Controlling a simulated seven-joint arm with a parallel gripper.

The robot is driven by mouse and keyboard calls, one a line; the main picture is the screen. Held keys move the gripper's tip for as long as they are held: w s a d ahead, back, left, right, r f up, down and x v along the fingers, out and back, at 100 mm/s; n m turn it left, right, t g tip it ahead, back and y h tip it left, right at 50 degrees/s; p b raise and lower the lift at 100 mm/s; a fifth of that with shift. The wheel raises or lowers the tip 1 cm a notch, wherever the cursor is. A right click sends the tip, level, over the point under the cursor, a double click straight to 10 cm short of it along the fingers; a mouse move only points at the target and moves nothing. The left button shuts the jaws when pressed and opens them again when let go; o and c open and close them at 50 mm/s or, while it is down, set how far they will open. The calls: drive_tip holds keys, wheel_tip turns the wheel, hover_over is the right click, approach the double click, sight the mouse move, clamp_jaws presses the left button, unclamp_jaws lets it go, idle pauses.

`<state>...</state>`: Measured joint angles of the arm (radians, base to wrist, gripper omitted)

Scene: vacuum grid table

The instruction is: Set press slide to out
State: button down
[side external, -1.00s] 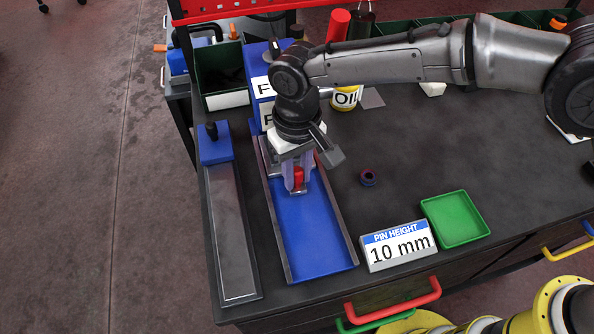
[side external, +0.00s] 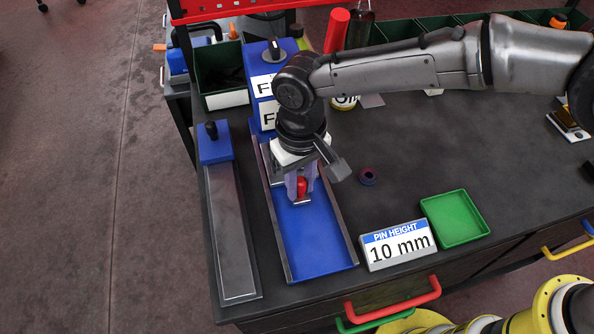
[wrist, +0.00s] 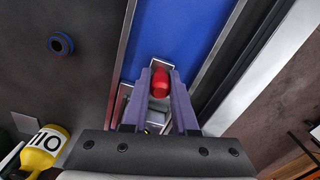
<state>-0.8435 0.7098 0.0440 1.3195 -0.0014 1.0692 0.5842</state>
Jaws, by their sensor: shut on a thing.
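The press slide is a carriage with a metal plate (wrist: 161,64) and a red knob (side external: 302,187) in a long blue-floored track (side external: 312,240) with grey side rails. The red knob also shows in the wrist view (wrist: 160,83), between the two purple fingers. My gripper (side external: 301,190) points down into the track and is shut on the red knob. It is in the back half of the track; the blue floor in front is bare. My gripper hides part of the carriage.
A blue block with labels (side external: 265,95) stands behind the track. Left is a second grey track (side external: 231,230) with a blue end block. Right are a "PIN HEIGHT 10 mm" sign (side external: 398,245), a green tray (side external: 455,218) and a small dark ring (side external: 368,176).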

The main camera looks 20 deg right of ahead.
drive_tip(key=s, duration=1.2)
drive_tip(key=shift+s, duration=0.15)
drive_tip(key=c, duration=0.8)
unclamp_jaws()
drive_tip(key=shift+o, duration=0.6)
drive_tip(key=shift+r, duration=0.25)
wheel_tip(320, 180, up, 13)
drive_tip(key=shift+r, duration=0.2)
